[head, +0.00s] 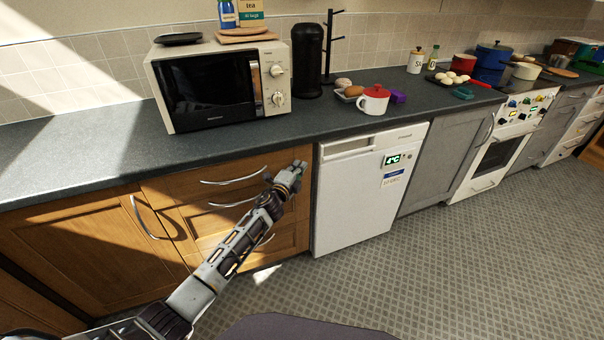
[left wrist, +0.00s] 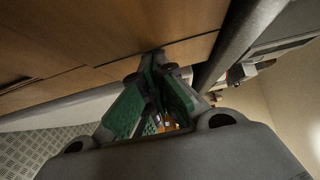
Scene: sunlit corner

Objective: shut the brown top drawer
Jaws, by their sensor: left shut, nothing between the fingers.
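The brown top drawer (head: 272,164) is in the wooden unit below the worktop, left of the white appliance. It has a curved silver handle (head: 233,180). Its front looks flush or nearly flush with the unit; I cannot tell whether a small gap is left. My left gripper (head: 292,172) is shut and empty, at the right end of the drawer front, right of the handle. In the left wrist view, the shut green-padded fingers (left wrist: 160,65) point at the brown wooden front (left wrist: 120,22), at or very close to it. My right gripper is not in view.
The dark worktop (head: 120,155) overhangs just above the drawer. Lower drawers with silver handles are below, and a brown cupboard door (head: 90,245) is to the left. The white appliance (head: 362,195) stands close right of my gripper. The tiled floor (head: 450,260) in front is clear.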

